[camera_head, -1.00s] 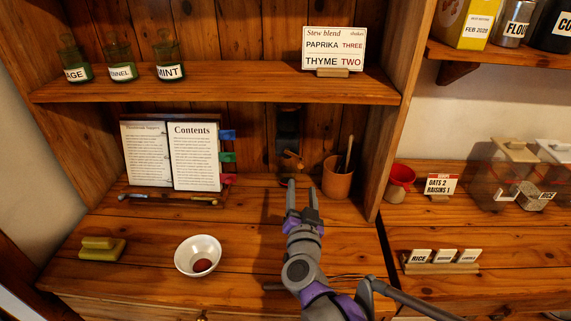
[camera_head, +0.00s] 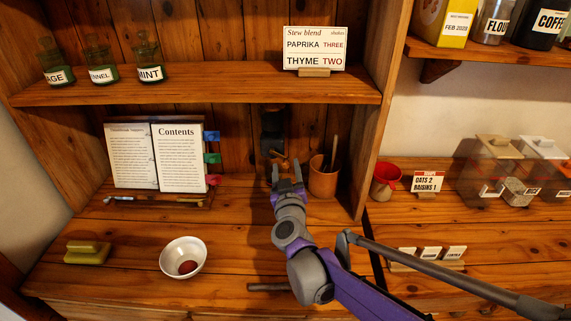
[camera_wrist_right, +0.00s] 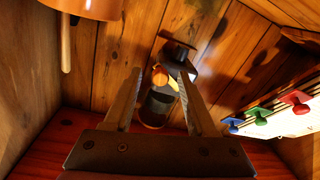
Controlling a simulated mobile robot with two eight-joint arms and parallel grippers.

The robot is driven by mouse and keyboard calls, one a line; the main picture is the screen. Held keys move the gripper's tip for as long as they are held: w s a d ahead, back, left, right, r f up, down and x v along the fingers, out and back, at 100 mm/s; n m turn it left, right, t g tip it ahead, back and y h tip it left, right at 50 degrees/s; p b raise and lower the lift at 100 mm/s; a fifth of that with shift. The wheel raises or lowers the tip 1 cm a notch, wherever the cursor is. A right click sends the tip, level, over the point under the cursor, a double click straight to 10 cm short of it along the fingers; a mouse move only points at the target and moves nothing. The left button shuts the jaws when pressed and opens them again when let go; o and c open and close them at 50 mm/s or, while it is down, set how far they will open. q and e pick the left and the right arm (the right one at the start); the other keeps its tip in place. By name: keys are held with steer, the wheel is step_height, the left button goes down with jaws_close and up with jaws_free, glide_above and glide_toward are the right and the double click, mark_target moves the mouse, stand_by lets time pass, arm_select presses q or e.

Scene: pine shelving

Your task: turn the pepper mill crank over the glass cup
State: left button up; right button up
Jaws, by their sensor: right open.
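The pepper mill (camera_head: 272,130) is a dark upright body against the back boards, below the upper shelf. Its crank knob (camera_head: 277,153) is small and wooden, at the mill's front. My right gripper (camera_head: 287,165) is open and empty, its fingers pointing at the knob from the front. In the right wrist view, which looks upside down, the knob (camera_wrist_right: 160,75) shows between the two finger tips, with the mill (camera_wrist_right: 155,112) behind. I cannot tell whether a finger touches it. A glass cup cannot be clearly made out; the gripper covers the area below the mill. My left gripper is not in view.
A terracotta cup (camera_head: 323,178) with a wooden-handled tool stands close right of the gripper. An open book (camera_head: 180,157) on a stand is to the left. A white bowl (camera_head: 184,258) and a yellow block (camera_head: 87,252) are on the front counter. The upper shelf (camera_head: 210,92) overhangs.

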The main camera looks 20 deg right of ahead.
steer(key=shift+x, duration=1.05)
jaws_close()
